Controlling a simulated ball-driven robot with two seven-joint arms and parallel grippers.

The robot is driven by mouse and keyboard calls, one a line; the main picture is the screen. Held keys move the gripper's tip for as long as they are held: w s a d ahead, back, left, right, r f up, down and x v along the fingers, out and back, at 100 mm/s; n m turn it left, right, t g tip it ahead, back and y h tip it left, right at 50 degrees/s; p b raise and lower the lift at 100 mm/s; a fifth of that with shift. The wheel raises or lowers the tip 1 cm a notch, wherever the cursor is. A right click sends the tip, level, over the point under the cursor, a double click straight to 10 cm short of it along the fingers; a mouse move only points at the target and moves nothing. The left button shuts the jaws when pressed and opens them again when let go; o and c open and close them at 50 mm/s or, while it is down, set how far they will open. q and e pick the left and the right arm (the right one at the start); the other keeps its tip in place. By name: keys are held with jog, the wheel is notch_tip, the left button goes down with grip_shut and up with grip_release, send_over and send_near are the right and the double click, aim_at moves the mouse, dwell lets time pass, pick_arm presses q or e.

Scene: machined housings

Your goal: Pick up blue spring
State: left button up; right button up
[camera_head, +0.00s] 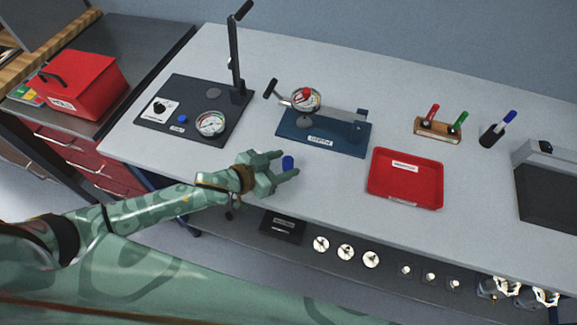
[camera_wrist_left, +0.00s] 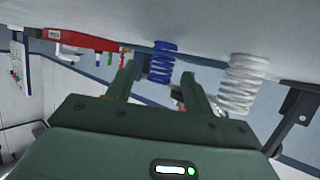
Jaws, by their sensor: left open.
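The blue spring (camera_head: 288,162) stands on the light grey table near its front edge, left of the red tray. My left gripper (camera_head: 289,164) is open, with its two fingers reaching to either side of the blue spring. In the left wrist view the blue spring (camera_wrist_left: 161,62) shows between the fingertips of the left gripper (camera_wrist_left: 158,78), with a visible gap on each side. A white spring (camera_wrist_left: 243,83) stands to the right of the fingers in that view; I cannot make it out in the head view. My right gripper is not in view.
A blue fixture (camera_head: 322,137) with a gauge stands just behind the gripper. A black plate (camera_head: 200,110) with an upright post is at the left. The red tray (camera_head: 404,178) lies to the right, with a marker rack (camera_head: 438,129) behind it. Table between gripper and tray is clear.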

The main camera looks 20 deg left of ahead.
pick_arm(q)
jog(key=shift+w+d+f, duration=0.1)
jog(key=shift+w+d, duration=0.05)
jog(key=shift+w, duration=0.05)
jog(key=shift+s, duration=0.1)
jog(key=c, duration=1.1)
